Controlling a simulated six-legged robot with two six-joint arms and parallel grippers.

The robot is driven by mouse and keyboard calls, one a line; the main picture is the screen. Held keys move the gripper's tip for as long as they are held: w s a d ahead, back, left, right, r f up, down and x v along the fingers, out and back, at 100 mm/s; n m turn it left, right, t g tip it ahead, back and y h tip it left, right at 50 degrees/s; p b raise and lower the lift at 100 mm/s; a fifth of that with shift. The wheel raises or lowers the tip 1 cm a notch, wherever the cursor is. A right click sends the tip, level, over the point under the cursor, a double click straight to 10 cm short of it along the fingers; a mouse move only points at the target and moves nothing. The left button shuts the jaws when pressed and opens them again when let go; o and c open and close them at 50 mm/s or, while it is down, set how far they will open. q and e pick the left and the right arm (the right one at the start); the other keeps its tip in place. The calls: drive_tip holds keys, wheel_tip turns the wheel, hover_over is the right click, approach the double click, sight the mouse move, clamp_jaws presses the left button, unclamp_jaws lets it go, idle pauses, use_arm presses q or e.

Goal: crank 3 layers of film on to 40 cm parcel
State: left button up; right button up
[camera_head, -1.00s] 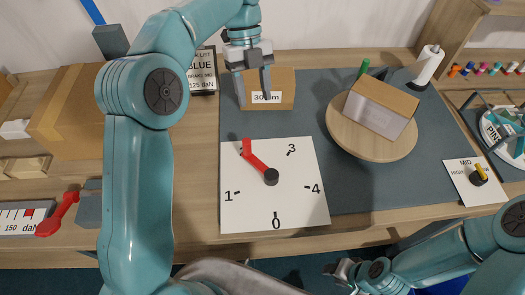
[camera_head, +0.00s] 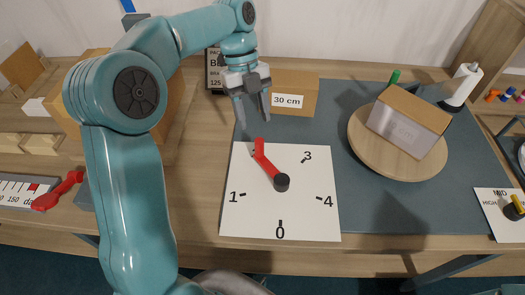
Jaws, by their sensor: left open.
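A white dial plate (camera_head: 312,216) marked with numbers lies on the grey mat. Its red crank (camera_head: 266,162) turns on a black hub (camera_head: 281,183) and points up and left, covering the place between 1 and 3. A cardboard parcel (camera_head: 427,107) with a pale grey near side sits on a round wooden turntable (camera_head: 366,148). My right gripper is out of view.
A box labelled 30 cm (camera_head: 303,84) stands behind my left gripper. A white roll (camera_head: 466,82) and a green post (camera_head: 394,77) stand behind the turntable. A MID/HIGH selector plate (camera_head: 496,207) is at right, a red lever (camera_head: 60,190) at left.

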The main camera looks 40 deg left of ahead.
sight(262, 154)
use_arm(q)
drive_tip(key=x, duration=0.8)
drive_tip(key=shift+d+f+b, duration=0.15)
drive_tip(key=shift+f+b, duration=0.15)
drive_tip(key=shift+b, duration=0.05)
drive_tip(key=shift+d+f, duration=0.1)
drive_tip(key=shift+f, duration=0.45)
clamp_jaws()
